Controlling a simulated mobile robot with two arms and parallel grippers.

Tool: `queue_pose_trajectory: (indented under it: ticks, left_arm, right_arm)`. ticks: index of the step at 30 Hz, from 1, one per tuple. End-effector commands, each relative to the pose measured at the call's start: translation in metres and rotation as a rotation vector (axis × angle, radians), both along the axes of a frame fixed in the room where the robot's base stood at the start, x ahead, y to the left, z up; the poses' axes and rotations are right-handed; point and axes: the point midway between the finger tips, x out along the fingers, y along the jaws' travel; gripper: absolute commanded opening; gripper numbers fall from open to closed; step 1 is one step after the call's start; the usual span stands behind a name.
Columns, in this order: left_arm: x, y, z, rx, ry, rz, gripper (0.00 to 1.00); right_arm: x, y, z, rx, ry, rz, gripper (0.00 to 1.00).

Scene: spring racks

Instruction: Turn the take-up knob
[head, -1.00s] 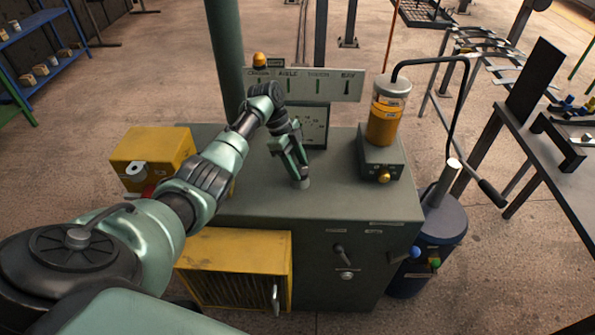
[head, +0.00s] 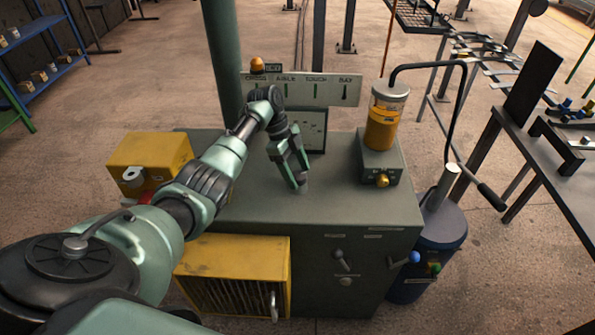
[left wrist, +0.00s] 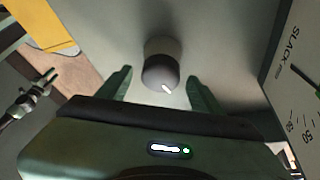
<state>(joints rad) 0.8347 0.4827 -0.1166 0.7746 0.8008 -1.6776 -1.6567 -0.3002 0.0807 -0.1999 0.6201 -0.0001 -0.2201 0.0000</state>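The take-up knob (head: 301,188) is a small grey round knob on the top of the grey-green cabinet (head: 345,215). In the left wrist view the knob (left wrist: 161,70) shows a white pointer mark on its dark cap. My left gripper (head: 295,178) points down at it from above. Its fingers are open, one on each side of the knob in the left wrist view, with gaps visible. Contact does not show. The knob is partly hidden by the fingers in the head view.
A gauge (head: 313,130) stands behind the knob; its face (left wrist: 303,100) reads SLACK in the left wrist view. A labelled sign panel (head: 330,90) is behind it. An amber canister (head: 383,120) on a box stands to the right. Yellow boxes (head: 150,152) are at left.

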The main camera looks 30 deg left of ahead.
Motion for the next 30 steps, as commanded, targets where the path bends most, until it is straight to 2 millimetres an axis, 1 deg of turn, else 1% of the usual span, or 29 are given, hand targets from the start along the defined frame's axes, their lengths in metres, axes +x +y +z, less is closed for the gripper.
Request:
queue_pose_trajectory:
  ticks: [2, 5, 12, 16, 21, 30]
  left_arm:
    - [0.001, 0.002, 0.004, 0.001, -0.003, 0.001, 0.66]
    - [0.0, 0.007, 0.015, 0.002, -0.004, 0.001, 0.66]
    - [-0.001, 0.022, 0.053, 0.002, -0.004, 0.001, 0.66]
    - [-0.002, 0.026, 0.066, 0.0, -0.002, -0.001, 0.66]
    - [-0.003, 0.028, 0.072, 0.0, 0.0, -0.002, 0.66]
    - [-0.003, 0.028, 0.071, 0.0, 0.001, -0.001, 0.66]
  right_arm:
    - [0.0, 0.0, -0.001, 0.0, 0.0, 0.0, 0.36]
    - [0.0, 0.0, -0.004, 0.0, 0.0, 0.0, 0.36]
    - [0.0, 0.0, -0.012, 0.0, 0.0, 0.0, 0.36]
    - [0.0, 0.0, -0.014, 0.0, 0.0, 0.0, 0.36]
    - [0.0, 0.0, -0.014, 0.001, 0.0, 0.0, 0.36]
    - [0.0, 0.001, -0.014, 0.001, 0.0, 0.0, 0.36]
